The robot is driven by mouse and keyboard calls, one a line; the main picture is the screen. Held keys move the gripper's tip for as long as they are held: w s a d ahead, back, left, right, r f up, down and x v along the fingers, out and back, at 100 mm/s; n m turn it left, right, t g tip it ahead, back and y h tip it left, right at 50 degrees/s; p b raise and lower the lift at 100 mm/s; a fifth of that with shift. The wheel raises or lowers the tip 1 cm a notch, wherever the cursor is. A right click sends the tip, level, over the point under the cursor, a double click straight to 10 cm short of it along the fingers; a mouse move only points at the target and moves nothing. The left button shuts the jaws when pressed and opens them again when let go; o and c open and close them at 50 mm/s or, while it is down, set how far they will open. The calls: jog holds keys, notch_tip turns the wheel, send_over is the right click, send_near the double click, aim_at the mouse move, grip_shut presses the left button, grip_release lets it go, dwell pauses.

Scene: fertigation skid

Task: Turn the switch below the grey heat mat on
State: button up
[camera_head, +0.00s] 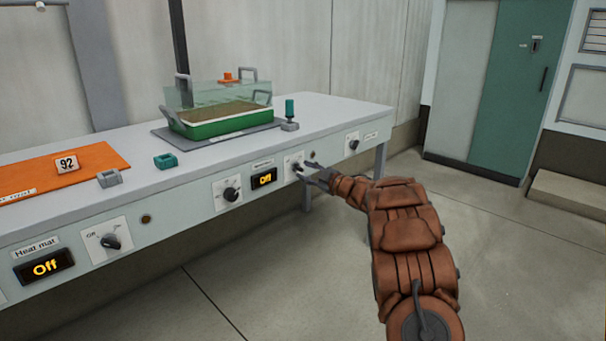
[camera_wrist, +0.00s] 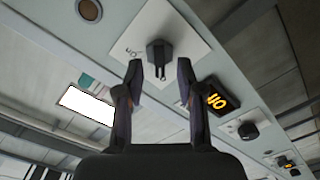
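The grey heat mat (camera_head: 172,138) lies on the bench under a green tray with a clear cover. On the front panel below it, an amber display (camera_head: 264,178) reads Off. A dark knob on a white plate (camera_head: 293,160) is just right of that display. My gripper (camera_head: 314,171) is at this knob, partly covering it. The display (camera_wrist: 217,97) appears upside down there. Whether the fingers touch the knob cannot be told.
Another dark knob (camera_head: 231,194) is left of the display, and one more (camera_head: 354,144) is further right. The floor (camera_head: 500,250) right of my arm is clear.

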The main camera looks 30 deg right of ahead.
jog(key=shift+x, duration=1.05)
grip_shut()
